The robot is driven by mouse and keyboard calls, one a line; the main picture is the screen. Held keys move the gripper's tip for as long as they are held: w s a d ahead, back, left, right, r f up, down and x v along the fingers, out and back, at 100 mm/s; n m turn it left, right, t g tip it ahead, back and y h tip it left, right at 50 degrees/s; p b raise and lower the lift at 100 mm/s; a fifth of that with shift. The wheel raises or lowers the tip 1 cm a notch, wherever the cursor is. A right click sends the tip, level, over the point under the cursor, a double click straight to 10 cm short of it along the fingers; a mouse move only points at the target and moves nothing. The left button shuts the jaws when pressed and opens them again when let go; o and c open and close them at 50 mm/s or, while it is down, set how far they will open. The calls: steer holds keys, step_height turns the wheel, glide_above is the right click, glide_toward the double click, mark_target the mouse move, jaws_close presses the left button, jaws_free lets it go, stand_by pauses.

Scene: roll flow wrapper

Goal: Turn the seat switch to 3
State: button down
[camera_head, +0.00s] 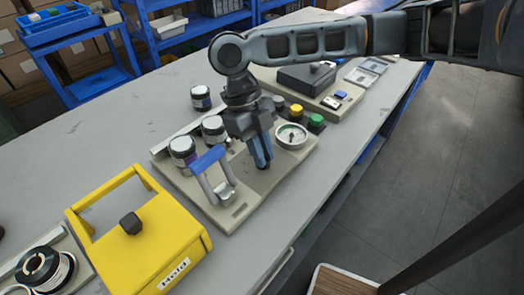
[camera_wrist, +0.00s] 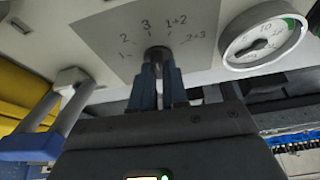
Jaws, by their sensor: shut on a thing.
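The seat switch (camera_wrist: 157,53) is a dark knob on a grey label plate (camera_wrist: 100,38) marked 1, 2, 3, 1+2 and 2+3. My gripper (camera_wrist: 158,75) is shut on the knob in the wrist view, with a finger on each side of it. The fingers hide most of the knob, so I cannot tell which mark it points to. In the head view my gripper (camera_head: 261,160) reaches down onto the beige panel (camera_head: 240,212), between the blue-handled lever and the gauge, and the knob is hidden there.
A blue-handled lever (camera_head: 209,160) stands close on the left of my gripper, and a round gauge (camera_head: 291,136) close on the right. A yellow box (camera_head: 150,245) stands at the front left.

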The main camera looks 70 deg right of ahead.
steer(key=shift+n, duration=0.4)
steer(key=c, duration=1.1)
jaws_free()
steer(key=shift+c, duration=0.2)
steer(key=shift+r, duration=0.1)
steer(key=a+v, duration=0.1)
steer(key=v, duration=0.6)
steer(key=shift+d+r, duration=0.3)
steer(key=shift+d, duration=0.1)
steer(key=shift+w, duration=0.2)
